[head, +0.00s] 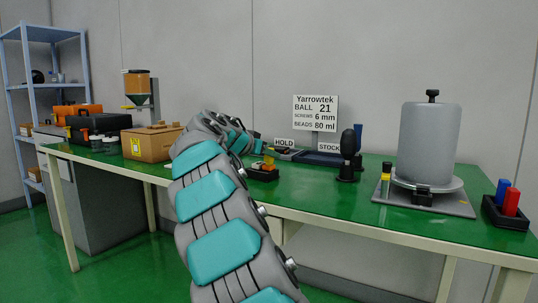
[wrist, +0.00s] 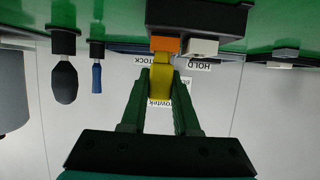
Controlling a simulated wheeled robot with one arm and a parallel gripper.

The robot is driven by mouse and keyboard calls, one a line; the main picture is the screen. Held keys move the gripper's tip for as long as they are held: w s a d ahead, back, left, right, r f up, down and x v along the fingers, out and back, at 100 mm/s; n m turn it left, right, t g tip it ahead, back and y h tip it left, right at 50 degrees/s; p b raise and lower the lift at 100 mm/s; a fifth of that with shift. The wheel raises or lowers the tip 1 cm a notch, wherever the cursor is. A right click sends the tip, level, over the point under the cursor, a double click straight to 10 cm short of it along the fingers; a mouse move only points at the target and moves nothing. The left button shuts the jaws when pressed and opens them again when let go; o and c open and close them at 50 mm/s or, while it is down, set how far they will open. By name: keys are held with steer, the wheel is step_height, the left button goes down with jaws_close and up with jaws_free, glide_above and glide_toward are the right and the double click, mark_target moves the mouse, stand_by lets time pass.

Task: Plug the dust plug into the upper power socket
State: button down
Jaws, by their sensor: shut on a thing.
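My gripper (wrist: 160,74) is shut on a yellow piece (wrist: 162,92) in the wrist view, which looks upside down. The piece meets or lies close to an orange block (wrist: 166,45) on a dark box; I cannot tell whether it is seated in it. A whitish block (wrist: 202,47) sits beside the orange one. In the head view my gripper (head: 262,152) is at a small black box (head: 262,173) on the green bench, with yellow and orange showing above it. I cannot make out for certain which part is the upper power socket.
A cardboard box (head: 150,143) stands left on the bench (head: 330,190). Right of my gripper are a HOLD tray (head: 286,154), a blue STOCK tray (head: 322,159) and a black-handled tool (head: 347,150). A large grey cylinder (head: 428,140) stands farther right, beside a red-and-blue holder (head: 508,213).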

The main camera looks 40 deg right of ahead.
steer(key=shift+f+b, duration=0.5)
steer(key=shift+f, duration=0.15)
steer(key=c, duration=0.6)
jaws_free()
steer(key=shift+r, duration=0.1)
steer(key=shift+v, duration=3.9)
